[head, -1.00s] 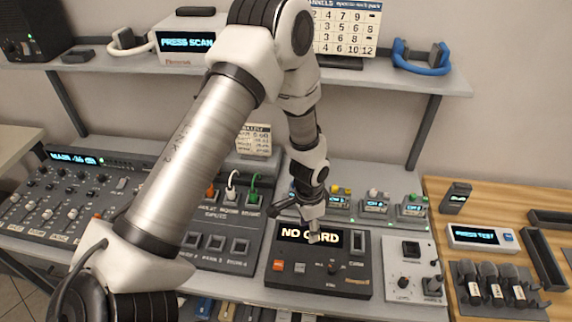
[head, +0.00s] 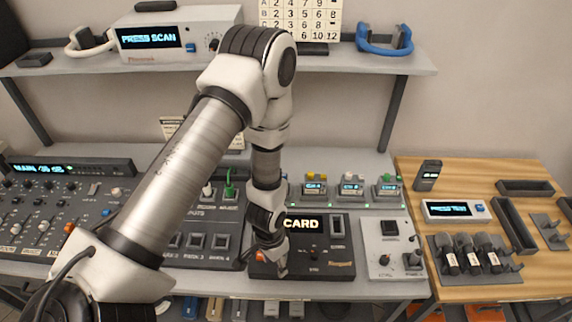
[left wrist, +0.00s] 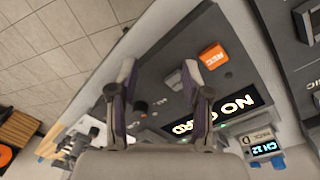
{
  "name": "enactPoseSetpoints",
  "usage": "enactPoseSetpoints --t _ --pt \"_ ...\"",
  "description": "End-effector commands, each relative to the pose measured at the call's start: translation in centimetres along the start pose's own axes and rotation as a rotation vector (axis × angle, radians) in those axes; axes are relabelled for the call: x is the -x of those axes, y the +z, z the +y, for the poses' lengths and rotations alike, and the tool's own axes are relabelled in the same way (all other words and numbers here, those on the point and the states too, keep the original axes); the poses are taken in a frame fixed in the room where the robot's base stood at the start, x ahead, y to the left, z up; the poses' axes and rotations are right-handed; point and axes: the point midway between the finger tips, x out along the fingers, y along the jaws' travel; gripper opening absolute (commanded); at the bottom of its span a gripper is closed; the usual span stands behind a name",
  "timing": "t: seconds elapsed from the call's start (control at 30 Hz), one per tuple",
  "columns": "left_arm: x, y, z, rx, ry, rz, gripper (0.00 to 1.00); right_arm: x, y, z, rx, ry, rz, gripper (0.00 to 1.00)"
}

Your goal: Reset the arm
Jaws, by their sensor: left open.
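My left arm comes in from the left in the head view and reaches over the desk. Its gripper (head: 279,268) hangs low in front of the dark recorder box (head: 342,266), whose lit screen reads "CARD" where my arm does not cover it. In the left wrist view the two fingers (left wrist: 158,100) are apart with nothing between them. The recorder shows beyond them with an orange REC button (left wrist: 213,56), a grey button and the screen "NO CARD" (left wrist: 215,117). I cannot tell whether a fingertip touches the recorder. My right gripper is in neither view.
A mixing console (head: 55,205) lies left and a grey panel with a knob and lever (head: 391,248) right of the recorder. Small lit boxes (head: 351,190) stand behind. The wooden table (head: 400,172) at right holds a rack of microphones (head: 470,255). A shelf (head: 350,65) runs above.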

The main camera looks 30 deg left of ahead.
Motion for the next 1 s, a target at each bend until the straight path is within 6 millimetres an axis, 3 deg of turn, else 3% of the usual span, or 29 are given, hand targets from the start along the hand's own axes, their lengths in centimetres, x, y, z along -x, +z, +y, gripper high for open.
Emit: enactPoseSetpoints --t 0.27,0.37,0.57,0.63,0.8,0.9,1.0 --pt "-0.4 0.8 0.3 0.016 0.000 -0.006 0.49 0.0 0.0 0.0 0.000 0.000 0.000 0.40" --pt "-1.6 3.5 1.4 0.082 -0.006 -0.013 0.49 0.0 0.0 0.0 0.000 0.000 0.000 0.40" --pt "-3.2 12.3 4.0 0.299 -0.059 -0.026 0.49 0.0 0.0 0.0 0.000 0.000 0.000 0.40" --pt "-6.4 12.3 3.7 0.316 -0.065 -0.010 0.49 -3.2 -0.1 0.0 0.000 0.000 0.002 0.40" --pt "-11.4 12.3 3.4 0.313 -0.064 -0.010 0.49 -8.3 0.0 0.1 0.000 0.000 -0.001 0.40" --pt "-13.5 12.3 3.2 0.312 -0.064 -0.009 0.49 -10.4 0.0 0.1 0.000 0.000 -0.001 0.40" --pt "-14.2 12.3 3.1 0.312 -0.064 -0.009 0.49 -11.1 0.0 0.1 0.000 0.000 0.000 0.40"
